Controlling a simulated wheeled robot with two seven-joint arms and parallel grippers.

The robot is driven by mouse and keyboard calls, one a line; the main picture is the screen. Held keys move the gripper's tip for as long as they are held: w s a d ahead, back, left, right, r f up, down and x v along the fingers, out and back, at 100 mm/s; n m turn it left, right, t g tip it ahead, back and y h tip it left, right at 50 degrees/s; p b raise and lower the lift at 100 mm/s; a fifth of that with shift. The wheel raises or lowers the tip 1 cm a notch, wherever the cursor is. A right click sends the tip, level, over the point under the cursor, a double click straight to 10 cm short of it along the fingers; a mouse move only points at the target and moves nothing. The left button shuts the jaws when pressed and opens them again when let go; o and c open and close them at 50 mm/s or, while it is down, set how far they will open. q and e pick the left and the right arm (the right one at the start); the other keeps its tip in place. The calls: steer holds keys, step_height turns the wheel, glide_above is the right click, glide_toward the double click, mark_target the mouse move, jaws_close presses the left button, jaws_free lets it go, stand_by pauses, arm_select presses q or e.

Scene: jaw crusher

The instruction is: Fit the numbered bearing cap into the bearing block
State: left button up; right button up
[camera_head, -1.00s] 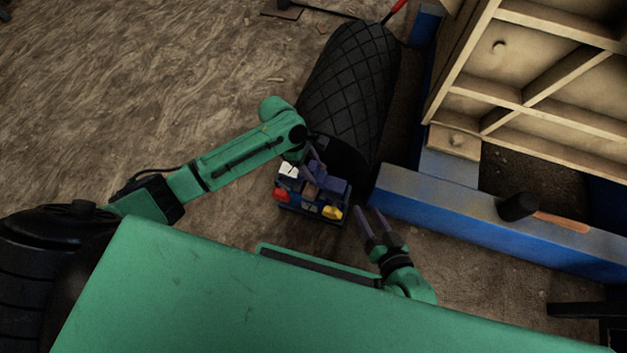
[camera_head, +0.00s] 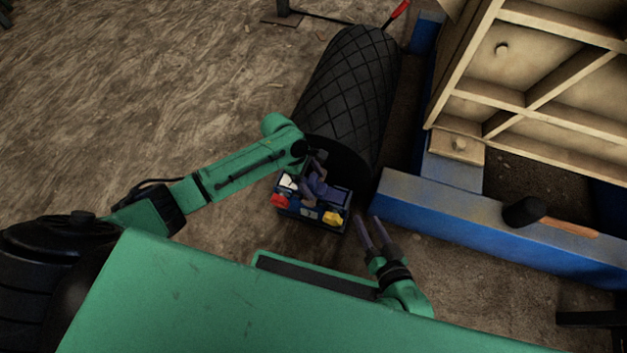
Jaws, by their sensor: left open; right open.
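A dark blue box (camera_head: 312,217) of small coloured parts stands on the ground at the centre. A white part (camera_head: 287,182), a red part (camera_head: 279,200) and a yellow part (camera_head: 333,218) show in it. My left gripper (camera_head: 314,192) is open over the middle of the box, its fingers pointing down among the parts; I cannot tell whether it touches any. My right gripper (camera_head: 367,222) is open and empty, just right of the box. I cannot pick out the numbered bearing cap or the bearing block with certainty.
A dark ribbed roller (camera_head: 350,80) lies behind the box. A blue beam (camera_head: 450,215) runs to the right, with a black-headed hammer (camera_head: 521,211) on it. A cream ribbed frame (camera_head: 540,75) stands above. Bare ground is free at the left.

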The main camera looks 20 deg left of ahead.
arm_select(q)
steer(key=p+v, duration=0.7)
steer(key=v, duration=0.5)
steer(key=s+d+f+m+t+h, duration=0.2)
steer(key=s+d+f+m+t, duration=0.15)
steer(key=d+m, duration=0.4)
steer(key=s+d+r+m+t, duration=0.1)
steer(key=s+r+m+t, duration=0.3)
steer(key=m, duration=0.7)
steer(key=s+t, duration=0.2)
steer(key=t, duration=0.1)
steer(key=shift+s+d+m+t, duration=0.3)
steer(key=shift+s+m+t, duration=0.05)
arm_select(e)
step_height(320, 180, up, 7)
steer(key=g, duration=0.1)
steer(key=shift+r+n, duration=0.2)
steer(key=shift+n, duration=0.2)
steer(key=shift+d, duration=0.1)
